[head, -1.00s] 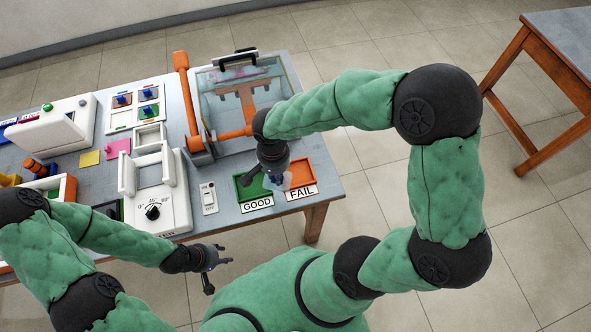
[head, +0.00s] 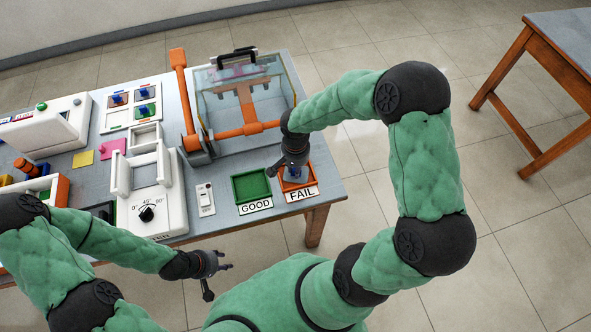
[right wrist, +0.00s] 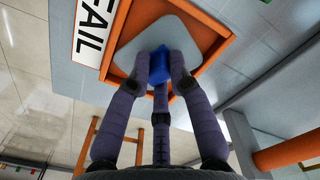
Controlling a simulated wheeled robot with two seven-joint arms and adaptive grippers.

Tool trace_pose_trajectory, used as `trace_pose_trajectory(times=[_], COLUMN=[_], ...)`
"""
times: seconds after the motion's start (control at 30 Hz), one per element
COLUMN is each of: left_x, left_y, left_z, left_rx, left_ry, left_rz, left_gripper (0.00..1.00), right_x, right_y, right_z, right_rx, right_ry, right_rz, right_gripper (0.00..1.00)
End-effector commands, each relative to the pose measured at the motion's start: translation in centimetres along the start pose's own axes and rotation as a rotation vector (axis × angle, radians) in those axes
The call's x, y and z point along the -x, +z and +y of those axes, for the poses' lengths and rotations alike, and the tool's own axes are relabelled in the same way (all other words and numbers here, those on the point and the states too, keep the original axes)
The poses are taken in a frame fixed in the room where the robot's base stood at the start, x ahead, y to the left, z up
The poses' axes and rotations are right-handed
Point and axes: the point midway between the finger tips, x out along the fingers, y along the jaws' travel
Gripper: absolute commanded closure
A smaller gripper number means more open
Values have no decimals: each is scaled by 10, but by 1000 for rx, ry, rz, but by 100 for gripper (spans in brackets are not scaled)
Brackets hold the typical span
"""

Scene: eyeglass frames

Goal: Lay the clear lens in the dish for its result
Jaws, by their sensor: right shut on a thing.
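The clear lens (right wrist: 186,40) is a pale see-through plate with a blue grip block (right wrist: 157,62). My right gripper (head: 294,173) is shut on that block, its fingers closing on it in the right wrist view (right wrist: 160,70). The lens is at the orange FAIL dish (head: 304,185), inside its rim outline in the wrist view; I cannot tell whether it touches the floor of the dish. The green GOOD dish (head: 251,186) beside it looks empty. My left gripper (head: 219,280) is open and empty, off the table's front edge.
A clear-walled box with an orange frame (head: 247,100) stands behind the dishes. A white angle-dial device (head: 152,205) and a small switch plate (head: 205,198) are to the left. The table's right edge is close to the FAIL dish.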

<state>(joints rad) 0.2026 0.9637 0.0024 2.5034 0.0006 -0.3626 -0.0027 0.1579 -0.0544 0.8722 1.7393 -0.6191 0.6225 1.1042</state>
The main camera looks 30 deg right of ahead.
Motion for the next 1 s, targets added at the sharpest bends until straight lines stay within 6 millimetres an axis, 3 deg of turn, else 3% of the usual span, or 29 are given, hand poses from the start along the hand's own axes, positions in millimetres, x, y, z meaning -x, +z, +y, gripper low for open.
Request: trace_pose_trajectory(times=[0.43,0.47,0.53,1.0], left_x=[-6,-6,-5,0], left_y=[0,0,0,0], left_z=[-2,-2,-2,0], left_rx=[0,0,0,0], left_ry=[0,0,0,0], left_rz=[0,0,0,0], left_gripper=[60,60,60,60], right_x=[-9,-8,-8,0], right_y=[-1,-1,-1,-1], right_z=[0,0,0,0], right_rx=[0,0,0,0], right_ry=[-1,-1,-1,-1], right_rz=[2,2,2,3], right_gripper=[100,74,55,55])
